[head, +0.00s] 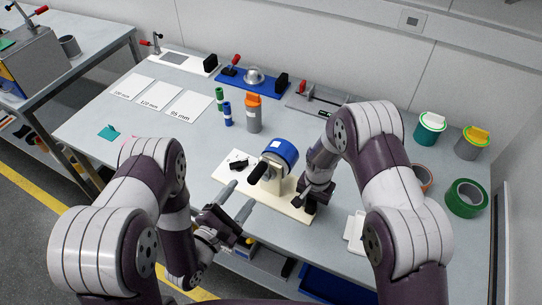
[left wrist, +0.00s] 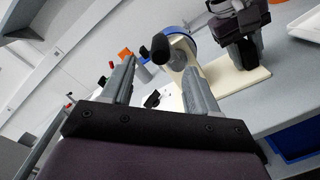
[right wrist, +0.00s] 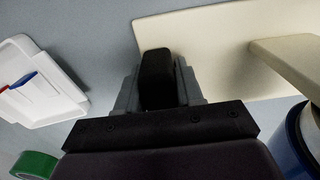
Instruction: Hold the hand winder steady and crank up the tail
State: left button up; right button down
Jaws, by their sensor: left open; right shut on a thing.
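The hand winder stands on the bench, with a cream base (head: 272,203), a cream post and a blue drum (head: 281,152). Its black crank grip (head: 257,172) points toward my left arm and also shows in the left wrist view (left wrist: 160,46). My left gripper (head: 238,198) is open and empty, its fingers short of the grip, which appears between them in the left wrist view. My right gripper (head: 309,204) is shut on a black block (right wrist: 156,78) at the right end of the base. A small black piece (head: 238,163) lies at the base's far left end; I cannot tell whether it is the tail.
A grey bottle with an orange cap (head: 254,114) and small blue and green cylinders stand behind the winder. A white tray (head: 355,232) and a green tape roll (head: 466,198) are at the right. White marked sheets (head: 160,96) lie at the left. The bench left of the winder is mostly clear.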

jog(key=c, duration=0.6)
grip_release()
jog(key=shift+c, duration=0.2)
